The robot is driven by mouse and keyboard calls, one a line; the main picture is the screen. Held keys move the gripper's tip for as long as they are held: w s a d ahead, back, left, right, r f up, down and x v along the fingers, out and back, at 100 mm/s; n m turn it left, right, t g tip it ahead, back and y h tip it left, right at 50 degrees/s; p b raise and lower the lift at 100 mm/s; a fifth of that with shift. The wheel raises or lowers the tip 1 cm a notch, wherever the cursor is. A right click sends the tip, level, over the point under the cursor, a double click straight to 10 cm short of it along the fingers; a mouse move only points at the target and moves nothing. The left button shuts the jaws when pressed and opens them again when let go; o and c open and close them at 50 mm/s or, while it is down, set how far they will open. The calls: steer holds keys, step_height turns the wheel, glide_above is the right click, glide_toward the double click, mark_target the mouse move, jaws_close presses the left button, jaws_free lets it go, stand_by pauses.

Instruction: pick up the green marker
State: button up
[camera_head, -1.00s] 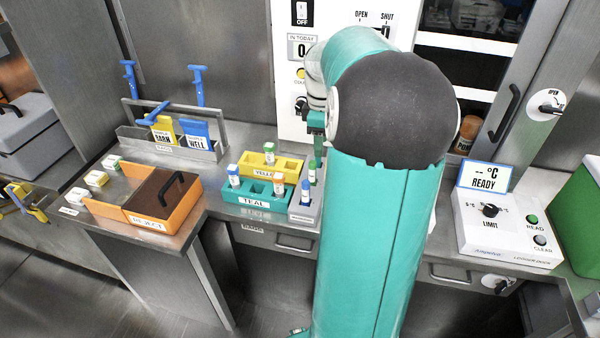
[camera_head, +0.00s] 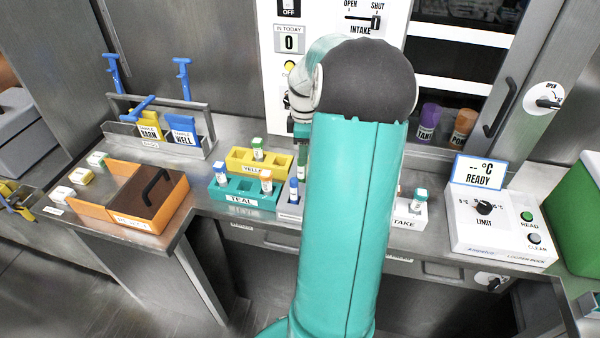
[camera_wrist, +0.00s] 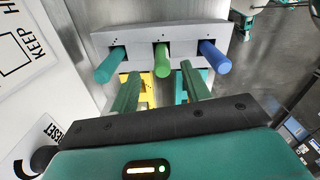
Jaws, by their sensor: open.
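A green marker (camera_wrist: 162,60) stands out from the middle slot of a grey holder (camera_wrist: 185,37) in the wrist view. A dark teal-green marker (camera_wrist: 109,65) is on its left and a blue marker (camera_wrist: 215,56) on its right. My gripper (camera_wrist: 160,78) is open and empty, its two green fingers spread on either side of the green marker's line, below it in the picture. No contact shows. In the head view the holder (camera_head: 289,213) is partly hidden by my arm, and my gripper's fingertips cannot be made out clearly.
The teal rack (camera_head: 240,199) and yellow rack (camera_head: 270,168) hold vials left of the holder. An orange reject bin (camera_head: 180,205) is farther left. The white intake rack (camera_head: 408,213) and logger dock (camera_head: 500,230) are right of my arm. The wall panel stands close behind.

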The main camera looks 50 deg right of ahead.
mark_target(301, 166)
steer(key=shift+s+f, duration=0.1)
steer(key=shift+f, duration=0.8)
steer(key=f, duration=0.4)
steer(key=shift+w+a+f, duration=0.15)
steer(key=shift+w+a, duration=0.1)
steer(key=shift+w, duration=0.1)
steer(key=shift+f, duration=0.5)
jaws_close()
